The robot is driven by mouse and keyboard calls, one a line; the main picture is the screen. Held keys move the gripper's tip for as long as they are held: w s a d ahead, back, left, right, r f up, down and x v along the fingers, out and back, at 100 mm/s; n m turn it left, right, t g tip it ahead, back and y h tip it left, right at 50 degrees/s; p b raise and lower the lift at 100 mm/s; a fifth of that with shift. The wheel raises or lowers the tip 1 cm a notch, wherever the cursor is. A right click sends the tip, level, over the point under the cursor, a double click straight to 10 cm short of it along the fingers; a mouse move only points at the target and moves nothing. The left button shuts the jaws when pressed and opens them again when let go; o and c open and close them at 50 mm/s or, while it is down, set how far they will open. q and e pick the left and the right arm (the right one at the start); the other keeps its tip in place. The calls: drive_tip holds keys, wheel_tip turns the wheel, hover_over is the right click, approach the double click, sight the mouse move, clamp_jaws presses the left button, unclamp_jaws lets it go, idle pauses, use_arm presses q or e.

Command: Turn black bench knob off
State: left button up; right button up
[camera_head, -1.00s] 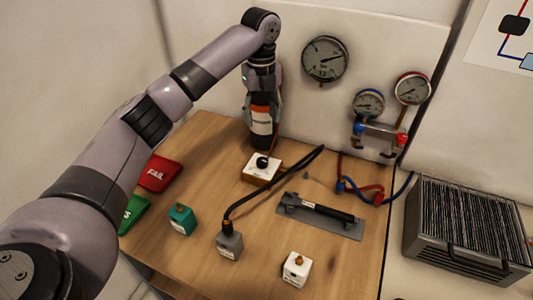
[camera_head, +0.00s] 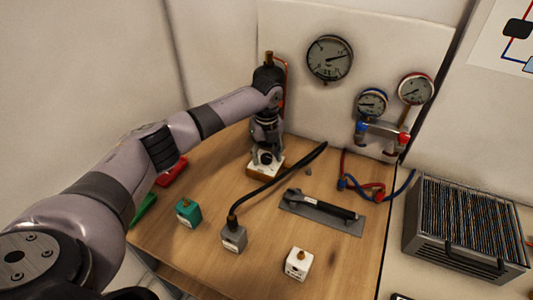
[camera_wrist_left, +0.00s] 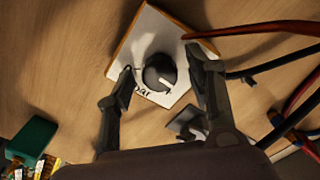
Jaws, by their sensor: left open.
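The black bench knob (camera_wrist_left: 159,72) sits on a white-topped wooden block in the left wrist view, with a white pointer mark on it pointing down and right. The block (camera_head: 255,174) shows in the head view under my left gripper (camera_head: 266,157), which hides most of the knob. In the left wrist view my left gripper (camera_wrist_left: 160,75) is open, one finger on each side of the knob. I cannot tell whether the fingers touch it. My right gripper is not in view.
A black hose (camera_head: 290,170) runs from a grey block (camera_head: 234,238) past the knob block. A teal block (camera_head: 188,212), a white block (camera_head: 299,263) and a black tool on a grey plate (camera_head: 322,213) stand nearby. Gauges (camera_head: 330,58) hang on the back panel.

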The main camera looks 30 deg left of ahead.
use_arm(q)
drive_tip(key=shift+c, duration=0.4)
drive_tip(key=c, duration=1.1)
